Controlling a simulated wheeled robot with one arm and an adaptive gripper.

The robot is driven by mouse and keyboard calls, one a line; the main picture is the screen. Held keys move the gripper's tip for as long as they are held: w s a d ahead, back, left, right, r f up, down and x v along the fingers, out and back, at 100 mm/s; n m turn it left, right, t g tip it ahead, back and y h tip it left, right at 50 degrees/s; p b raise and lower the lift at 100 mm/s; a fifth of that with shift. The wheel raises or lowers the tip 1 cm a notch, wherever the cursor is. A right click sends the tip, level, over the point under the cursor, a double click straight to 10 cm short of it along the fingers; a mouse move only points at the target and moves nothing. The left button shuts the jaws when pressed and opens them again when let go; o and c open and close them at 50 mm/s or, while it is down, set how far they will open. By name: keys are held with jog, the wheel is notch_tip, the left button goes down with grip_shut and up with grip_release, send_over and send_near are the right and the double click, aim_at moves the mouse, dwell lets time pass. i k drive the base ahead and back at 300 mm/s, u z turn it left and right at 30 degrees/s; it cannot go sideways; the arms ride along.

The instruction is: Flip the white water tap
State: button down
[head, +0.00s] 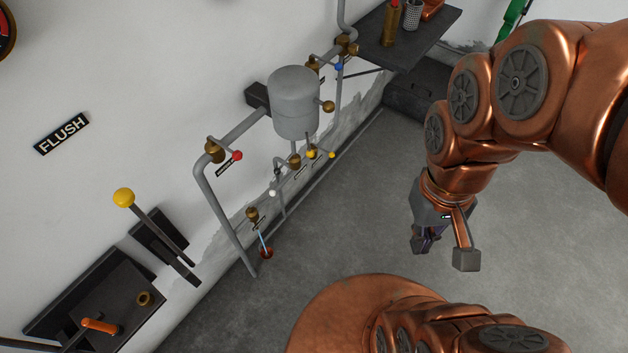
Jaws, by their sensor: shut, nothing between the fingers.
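The white tap (273,193) is a small white knob on a short lever, low on the grey pipework along the wall, left of centre in the head view. It sits below and left of the grey tank (294,103). My gripper (426,240) hangs over the floor to the right of the pipework, well apart from the white tap. It points downward and is shut with nothing held. Part of its fingers is hidden by its own bracket, so fine detail is hard to tell.
Nearby taps have red (237,155), blue (338,67) and yellow (311,154) knobs. A light-blue stream (263,241) falls below a brass outlet. A yellow-knobbed lever (124,198) juts from the wall at left. A dark shelf (408,38) stands at the back. The floor between is clear.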

aim_at(272, 194)
jog(key=z, duration=0.15)
jog(key=k, duration=0.75)
jog(key=u, duration=1.4)
jog(key=i, duration=0.5)
jog(key=z, duration=0.05)
